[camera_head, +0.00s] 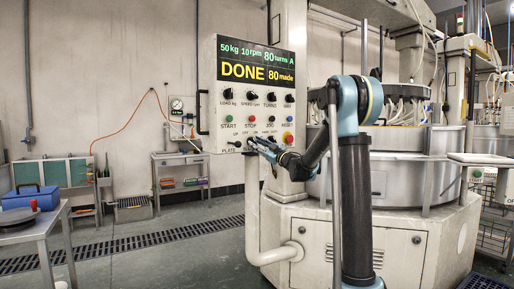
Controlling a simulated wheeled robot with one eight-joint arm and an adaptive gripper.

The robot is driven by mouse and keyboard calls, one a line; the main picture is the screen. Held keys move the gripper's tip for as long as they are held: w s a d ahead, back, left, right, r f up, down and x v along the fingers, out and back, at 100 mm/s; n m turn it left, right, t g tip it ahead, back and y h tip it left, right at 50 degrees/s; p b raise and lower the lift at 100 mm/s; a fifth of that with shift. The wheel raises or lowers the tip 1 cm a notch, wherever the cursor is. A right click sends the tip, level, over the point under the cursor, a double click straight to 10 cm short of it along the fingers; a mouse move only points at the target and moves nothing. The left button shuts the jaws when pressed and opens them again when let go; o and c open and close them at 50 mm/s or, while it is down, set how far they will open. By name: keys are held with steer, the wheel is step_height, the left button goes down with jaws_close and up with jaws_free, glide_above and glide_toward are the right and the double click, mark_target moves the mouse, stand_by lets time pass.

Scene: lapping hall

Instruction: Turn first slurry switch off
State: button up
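The control panel (224,105) is a light box on the lapping machine, with a lit display, a row of black knobs and a row of coloured buttons. A row of small switches sits below the buttons, with small labels that seem to include OFF and ON. A lever (234,143) stands by the PLATE label at the lower left. The slurry switch cannot be picked out; my gripper and arm cover part of this lower row. My gripper (254,143) is at the panel's lower edge, pointing left. Its fingers are too small to tell open from shut, or whether they touch a switch.
The round machine tub (408,179) stands right of the panel, behind my arm. A bent white pipe (275,256) runs below the panel. The floor between has a drain grate (130,243) and is clear.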

steer(key=v, duration=1.1)
steer(key=shift+d+f, duration=0.1)
steer(key=shift+d, duration=0.05)
steer(key=s+d+f+m+t+h, duration=0.2)
steer(key=s+d+m+h, duration=0.1)
steer(key=d+m+h, duration=0.5)
steer(key=s+d+f+m+t+h, duration=0.25)
steer(key=d+m+h, duration=0.35)
steer(key=d+h, duration=0.35)
steer(key=s+d+f+m+g+h, duration=0.1)
steer(key=s+d+f+m+g, duration=0.15)
steer(key=s+f, duration=0.5)
steer(key=s+d+f+m+g+h, duration=0.1)
steer(key=s+d+f+g+h, duration=0.2)
steer(key=s+f, duration=0.4)
steer(key=s+a+f+g+y, duration=0.2)
steer(key=s+f+g, duration=0.3)
steer(key=s, duration=0.8)
steer(key=s+a+f+g+y, duration=0.2)
steer(key=s+f+g, duration=0.3)
steer(key=s+f, duration=0.5)
steer(key=s, duration=0.3)
steer(key=shift+a+f+n, duration=0.2)
steer(key=shift+a+n, duration=0.15)
